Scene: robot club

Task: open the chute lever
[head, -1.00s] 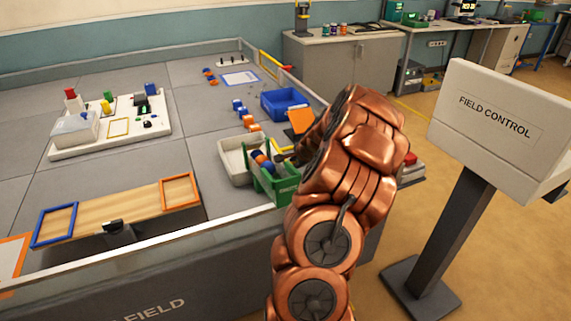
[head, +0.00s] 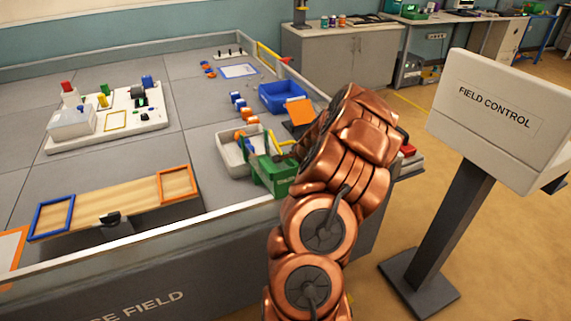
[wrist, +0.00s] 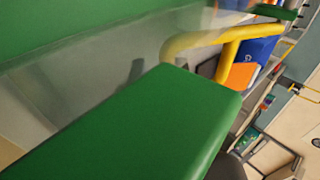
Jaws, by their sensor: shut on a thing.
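The green chute (head: 270,178) stands at the near right of the field, by a whitish tray (head: 229,158). Its yellow lever (head: 271,141) now shows at the chute's top, next to my gripper (head: 292,152). My copper arm mostly covers the gripper, so its fingertips and exact hold on the lever are hidden. In the wrist view, a large green part of the chute (wrist: 150,125) fills the foreground and the bent yellow lever (wrist: 200,42) lies behind it.
A blue bin (head: 283,98) and small blue and orange blocks (head: 246,112) lie beyond the tray. An orange panel (head: 300,111) stands near my arm. The field wall (head: 200,222) runs in front. The field control stand (head: 495,110) is at right.

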